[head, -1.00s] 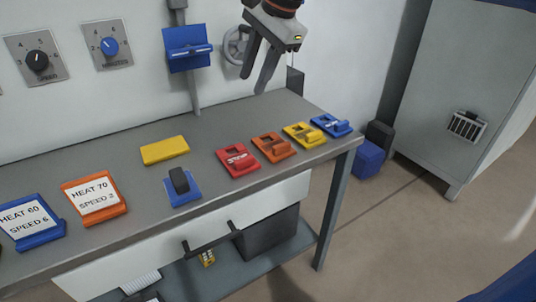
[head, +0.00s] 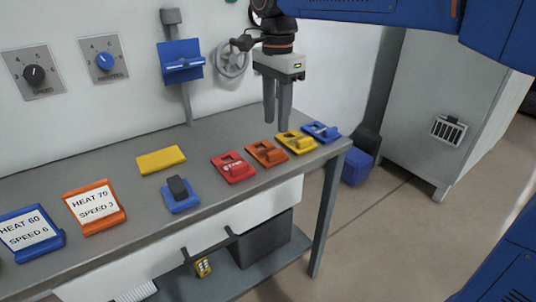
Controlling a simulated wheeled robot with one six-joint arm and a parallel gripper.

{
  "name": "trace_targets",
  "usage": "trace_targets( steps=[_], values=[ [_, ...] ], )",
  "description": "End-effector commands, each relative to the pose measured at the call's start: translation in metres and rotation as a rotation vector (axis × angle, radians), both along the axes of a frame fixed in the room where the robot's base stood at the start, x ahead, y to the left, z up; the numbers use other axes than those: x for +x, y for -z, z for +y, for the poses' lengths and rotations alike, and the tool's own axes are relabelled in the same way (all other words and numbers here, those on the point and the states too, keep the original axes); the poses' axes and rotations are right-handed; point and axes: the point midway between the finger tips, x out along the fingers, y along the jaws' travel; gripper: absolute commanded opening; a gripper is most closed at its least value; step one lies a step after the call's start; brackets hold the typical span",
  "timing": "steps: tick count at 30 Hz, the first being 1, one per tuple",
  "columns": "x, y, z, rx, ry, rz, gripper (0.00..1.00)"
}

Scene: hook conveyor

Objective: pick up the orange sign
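An orange sign (head: 95,207) with a white card reading HEAT 70 and SPEED is propped up on the left part of the grey bench. A smaller orange piece (head: 266,153) with a raised block lies in a row between a red piece (head: 233,167) and a yellow piece (head: 296,142). My gripper (head: 277,128) points down near this row, with its tips just above the small orange and yellow pieces in the picture. Its two fingers are apart with a narrow gap and nothing between them. Its exact height above the bench is hard to tell.
A blue sign (head: 30,232) stands left of the orange sign. A yellow plate (head: 161,160), a blue piece with a dark block (head: 180,195) and another blue piece (head: 321,131) are also on the bench (head: 130,185). Two dials and a blue box (head: 180,62) are on the wall.

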Motion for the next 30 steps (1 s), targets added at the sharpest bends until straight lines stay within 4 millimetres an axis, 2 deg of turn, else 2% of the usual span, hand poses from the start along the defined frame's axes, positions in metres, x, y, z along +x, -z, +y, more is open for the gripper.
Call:
trace_targets(
  steps=[3,6,14,22,30],
  values=[
    [-0.001,0.020,0.000,-0.002,0.000,0.002,0.34],
    [0.000,0.031,0.000,-0.001,0.000,0.001,0.34],
    [0.000,0.046,0.000,-0.001,0.000,0.001,0.34],
    [0.002,0.081,0.001,-0.001,0.000,0.001,0.34],
    [0.002,0.090,0.002,0.001,0.000,-0.001,0.34]
  ],
)
